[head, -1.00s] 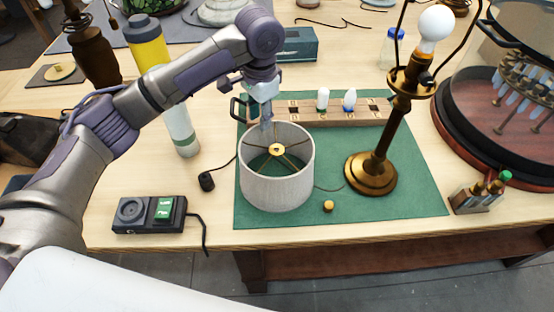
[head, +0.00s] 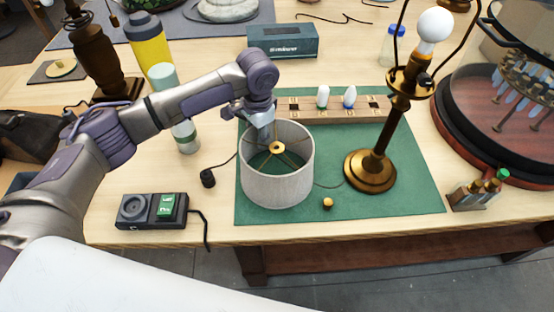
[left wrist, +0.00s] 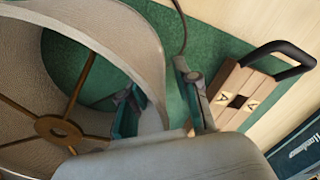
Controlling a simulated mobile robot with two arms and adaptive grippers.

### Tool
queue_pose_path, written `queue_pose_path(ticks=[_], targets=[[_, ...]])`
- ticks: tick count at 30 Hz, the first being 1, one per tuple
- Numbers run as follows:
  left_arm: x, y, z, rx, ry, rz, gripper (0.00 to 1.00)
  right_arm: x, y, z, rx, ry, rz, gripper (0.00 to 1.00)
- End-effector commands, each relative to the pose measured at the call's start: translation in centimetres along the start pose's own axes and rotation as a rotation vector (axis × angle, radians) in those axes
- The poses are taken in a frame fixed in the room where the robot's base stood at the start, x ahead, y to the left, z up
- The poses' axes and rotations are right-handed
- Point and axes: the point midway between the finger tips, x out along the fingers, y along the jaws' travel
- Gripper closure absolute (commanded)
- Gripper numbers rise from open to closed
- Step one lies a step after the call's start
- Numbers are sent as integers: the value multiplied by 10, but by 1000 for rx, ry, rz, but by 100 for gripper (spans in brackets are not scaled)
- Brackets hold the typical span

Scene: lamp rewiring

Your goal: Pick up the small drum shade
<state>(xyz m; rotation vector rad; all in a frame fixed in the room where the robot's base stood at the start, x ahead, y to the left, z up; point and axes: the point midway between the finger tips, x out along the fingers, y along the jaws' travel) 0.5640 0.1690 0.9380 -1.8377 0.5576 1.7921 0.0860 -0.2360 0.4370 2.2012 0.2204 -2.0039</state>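The small drum shade (head: 277,182) is a pale grey open cylinder with a brass spider and centre ring. It stands upright on the green mat (head: 400,195), left of the brass lamp (head: 371,170). My left gripper (head: 262,130) is at the shade's back-left rim, its fingertips partly hidden there. In the left wrist view, the left gripper (left wrist: 160,100) is open astride the wall of the shade (left wrist: 150,45). One finger is inside and the other outside, with a visible gap between the outer finger and the wall. My right gripper is not in view.
A wooden bulb rack (head: 335,113) lies just behind the shade. A black switch box (head: 152,210) is at front left, and a dark plug (head: 208,178) with its cord lies left of the shade. A small brass knob (head: 328,203) sits at front right.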

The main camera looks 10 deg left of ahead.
Motion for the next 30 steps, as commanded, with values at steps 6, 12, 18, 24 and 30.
queue_pose_path(ticks=[6,12,18,24,30], targets=[[0,0,0,0,0,0,100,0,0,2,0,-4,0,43],[-1,0,0,0,1,0,100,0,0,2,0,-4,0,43],[-1,0,0,0,1,0,100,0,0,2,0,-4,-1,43],[-11,-1,-1,0,3,-1,100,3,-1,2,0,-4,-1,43],[-42,-3,-1,1,5,-1,100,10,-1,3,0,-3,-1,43]])
